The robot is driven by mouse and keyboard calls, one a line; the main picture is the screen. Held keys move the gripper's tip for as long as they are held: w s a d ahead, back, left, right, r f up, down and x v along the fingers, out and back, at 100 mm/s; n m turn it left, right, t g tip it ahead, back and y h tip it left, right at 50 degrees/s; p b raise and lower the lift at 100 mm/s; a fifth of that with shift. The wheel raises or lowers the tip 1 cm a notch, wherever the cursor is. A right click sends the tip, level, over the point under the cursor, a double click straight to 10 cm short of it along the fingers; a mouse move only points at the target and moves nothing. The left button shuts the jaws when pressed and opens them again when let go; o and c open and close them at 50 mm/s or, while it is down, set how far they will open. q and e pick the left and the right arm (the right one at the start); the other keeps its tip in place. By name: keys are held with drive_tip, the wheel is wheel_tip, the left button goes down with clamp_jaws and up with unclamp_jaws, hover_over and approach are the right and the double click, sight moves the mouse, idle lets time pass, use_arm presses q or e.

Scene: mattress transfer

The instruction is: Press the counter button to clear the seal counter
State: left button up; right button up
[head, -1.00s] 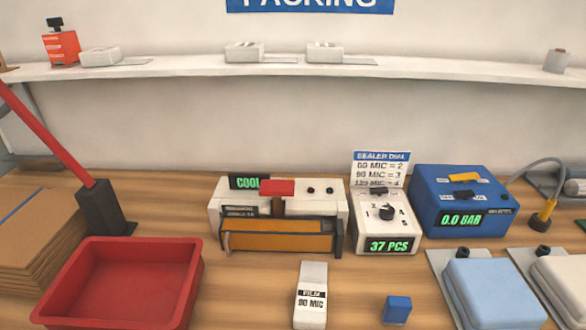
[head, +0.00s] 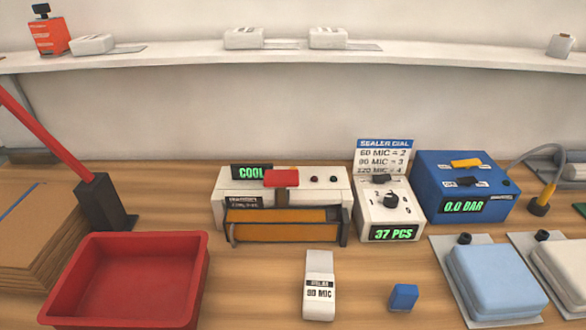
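The counter unit (head: 390,212) is a white box with a dial (head: 390,201). Its green display (head: 394,233) reads 37 PCS. A dark part (head: 381,179) sits on its top behind the dial; I cannot tell if this is the counter button. The sealer (head: 285,203) stands left of it, with a red handle (head: 281,178), an orange-brown front bar, a display (head: 251,172) reading COOL and two small round buttons (head: 323,179). Neither of my grippers is in view.
A blue pump box (head: 465,186) reading 0.0 BAR stands right of the counter. In front are a film box (head: 319,286), a small blue block (head: 403,297) and a light blue pack (head: 497,280). A red tray (head: 130,250) and cardboard (head: 35,235) lie left.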

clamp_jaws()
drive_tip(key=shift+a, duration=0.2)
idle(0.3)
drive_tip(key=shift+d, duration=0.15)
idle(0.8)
